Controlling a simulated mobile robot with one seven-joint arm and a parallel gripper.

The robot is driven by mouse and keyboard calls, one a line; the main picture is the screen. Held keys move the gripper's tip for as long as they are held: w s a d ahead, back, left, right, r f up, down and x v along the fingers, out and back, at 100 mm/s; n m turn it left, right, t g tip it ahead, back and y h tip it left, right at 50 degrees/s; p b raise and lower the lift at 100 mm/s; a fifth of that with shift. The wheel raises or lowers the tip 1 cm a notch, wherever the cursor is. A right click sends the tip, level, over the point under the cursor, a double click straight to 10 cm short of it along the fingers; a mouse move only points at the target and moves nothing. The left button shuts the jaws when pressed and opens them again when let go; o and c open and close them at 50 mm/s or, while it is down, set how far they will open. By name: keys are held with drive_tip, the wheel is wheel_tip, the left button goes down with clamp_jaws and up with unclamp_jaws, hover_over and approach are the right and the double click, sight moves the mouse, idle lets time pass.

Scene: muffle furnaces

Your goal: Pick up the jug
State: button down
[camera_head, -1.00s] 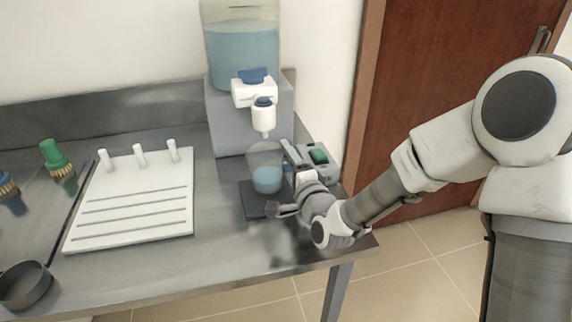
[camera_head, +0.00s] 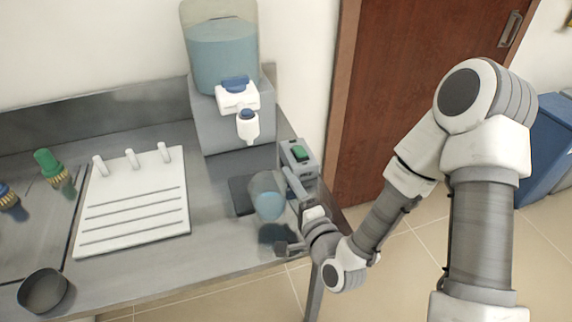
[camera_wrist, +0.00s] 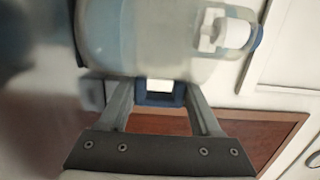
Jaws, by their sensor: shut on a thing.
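The jug (camera_head: 268,197) is a clear vessel with pale blue liquid inside. In the head view it is slightly tilted and appears raised off the table, with a dark shadow or reflection below it. My gripper (camera_head: 298,210) is at its right side and shut on it. In the wrist view the jug (camera_wrist: 150,40) fills the top, with my fingers (camera_wrist: 160,95) below it. The exact grip point is hard to make out there.
The water dispenser (camera_head: 228,105) stands behind the jug, with a dark pad (camera_head: 240,190) on the table below its tap. A grey device with a green switch (camera_head: 298,155) is close to my gripper.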

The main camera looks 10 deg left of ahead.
drive_tip(key=p, duration=0.1)
drive_tip(key=s+d+p, duration=0.1)
drive_tip(key=shift+s+r+p, duration=0.15)
drive_tip(key=shift+r+p, duration=0.2)
drive_tip(key=shift+p, duration=0.05)
drive_tip(key=p+v, duration=0.5)
drive_tip(key=shift+s+f, duration=0.1)
drive_tip(key=shift+f, duration=0.25)
drive_tip(key=shift+b, duration=0.3)
